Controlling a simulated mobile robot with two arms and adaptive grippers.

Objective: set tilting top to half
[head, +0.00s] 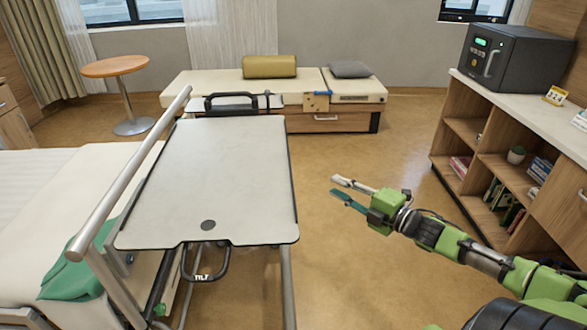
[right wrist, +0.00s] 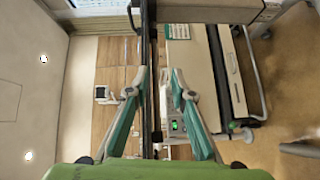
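The tilting top (head: 225,165) is a pale grey board with dark edging on a bedside table, left of centre in the head view. It looks about level, though a slight tilt is hard to judge. A dark looped handle (head: 205,268) hangs under its near edge, and a round dark disc marks the board near that edge. My right gripper (head: 336,187) is open and empty, right of the top and apart from it. In the right wrist view the fingers (right wrist: 160,76) are spread, with a dark narrow bar beyond them. My left gripper is not in view.
The bed (head: 60,190) with a metal rail (head: 130,170) and green cloth (head: 78,270) lies left of the top. A bench (head: 205,84) stands behind. A wooden shelf unit (head: 465,130) with a black box (head: 515,57) stands right.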

